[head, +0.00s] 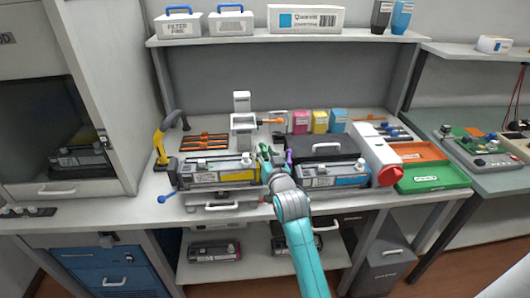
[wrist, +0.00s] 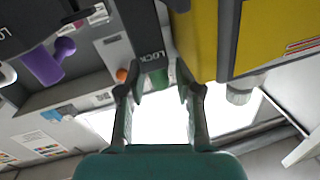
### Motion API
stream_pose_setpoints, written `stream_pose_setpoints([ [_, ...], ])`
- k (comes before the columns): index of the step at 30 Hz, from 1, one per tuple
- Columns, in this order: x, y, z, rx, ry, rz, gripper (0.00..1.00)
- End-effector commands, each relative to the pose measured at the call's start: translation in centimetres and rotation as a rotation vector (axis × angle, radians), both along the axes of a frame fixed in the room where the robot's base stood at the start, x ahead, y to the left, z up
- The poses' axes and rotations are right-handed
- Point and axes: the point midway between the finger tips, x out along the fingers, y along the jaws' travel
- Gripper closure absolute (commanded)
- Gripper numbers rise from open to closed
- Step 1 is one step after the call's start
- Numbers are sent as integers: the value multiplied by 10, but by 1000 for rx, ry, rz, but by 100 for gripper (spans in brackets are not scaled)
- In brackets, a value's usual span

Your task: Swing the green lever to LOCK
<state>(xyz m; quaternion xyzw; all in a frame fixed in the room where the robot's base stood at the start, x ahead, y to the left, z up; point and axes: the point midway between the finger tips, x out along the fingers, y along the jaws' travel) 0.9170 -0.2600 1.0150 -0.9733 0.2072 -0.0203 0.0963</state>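In the wrist view the green lever (wrist: 159,79) shows as a short green end below a dark plate marked LOCK (wrist: 150,56), which reads upside down. My gripper (wrist: 160,92) is open, with one finger on each side of the green lever. A gap shows between the lever and each finger. In the head view my gripper (head: 266,158) is at the bench between the yellow-marked cartridge (head: 225,176) and the blue-marked cartridge (head: 330,179). A small bit of green (head: 263,147) shows at its tip; the rest of the lever is hidden.
A purple lever (head: 289,158) stands just right of my gripper; its purple knob (wrist: 45,66) is left in the wrist view. An orange knob (wrist: 121,75) is near my left finger. The yellow body (wrist: 270,35) is close on the right.

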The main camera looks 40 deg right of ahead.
Motion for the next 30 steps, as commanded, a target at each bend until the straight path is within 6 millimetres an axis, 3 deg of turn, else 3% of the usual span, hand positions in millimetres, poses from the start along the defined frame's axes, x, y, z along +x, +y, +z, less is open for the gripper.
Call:
stream_pose_setpoints([
  [10, 4, -2, 0, 0, 0, 0, 66],
  [11, 4, -2, 0, 0, 0, 0, 68],
  [15, 4, -2, 0, 0, 0, 0, 100],
  [30, 3, -3, 0, 2, -1, 51, 100],
])
